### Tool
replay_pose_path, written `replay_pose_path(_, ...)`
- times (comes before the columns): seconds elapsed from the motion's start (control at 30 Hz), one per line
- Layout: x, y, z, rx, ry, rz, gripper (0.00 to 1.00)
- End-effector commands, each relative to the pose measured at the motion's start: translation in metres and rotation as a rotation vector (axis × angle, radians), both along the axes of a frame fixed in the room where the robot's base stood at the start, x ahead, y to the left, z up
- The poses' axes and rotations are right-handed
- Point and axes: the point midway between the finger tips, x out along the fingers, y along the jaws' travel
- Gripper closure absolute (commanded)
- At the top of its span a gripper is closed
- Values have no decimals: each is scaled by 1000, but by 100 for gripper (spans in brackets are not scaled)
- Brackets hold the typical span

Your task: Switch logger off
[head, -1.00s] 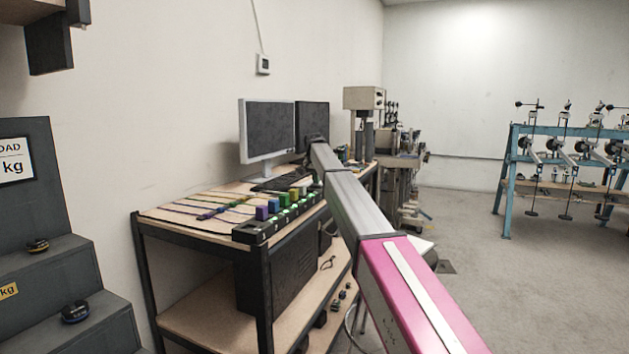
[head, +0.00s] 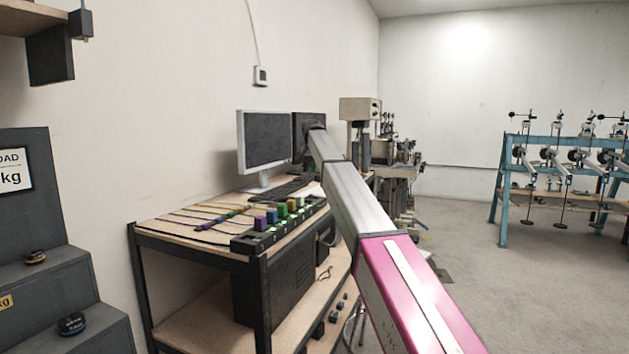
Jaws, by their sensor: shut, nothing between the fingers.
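A long black strip unit (head: 243,243), which looks like the logger, lies along the front edge of the wooden desk. Several coloured blocks, purple, blue, yellow and green, stand in a row on it, with cables running back from them.
A monitor (head: 265,139) and a keyboard stand on the desk (head: 160,229). A black computer case (head: 292,288) is below. Grey steps (head: 60,290) with small round weights stand at left. A blue rig frame (head: 502,195) is at right, with open floor before it.

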Motion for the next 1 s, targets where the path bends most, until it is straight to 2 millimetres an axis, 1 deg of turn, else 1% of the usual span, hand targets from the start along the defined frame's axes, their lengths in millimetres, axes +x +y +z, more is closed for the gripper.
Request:
replay_pose_path(0.03,-2,1,9,0,0,0,100)
replay_pose_path(0.1,-5,1,18,0,-1,0,100)
replay_pose_path(0.2,-8,2,28,0,-1,0,100)
replay_pose_path(0.3,-10,2,32,-1,0,0,100)
replay_pose_path(0.67,-10,2,34,-1,1,0,100)
replay_pose_path(0.73,-10,6,35,0,0,0,100)
replay_pose_path(0.9,-12,25,38,0,0,2,100)
replay_pose_path(1.0,-13,24,38,1,0,1,100)
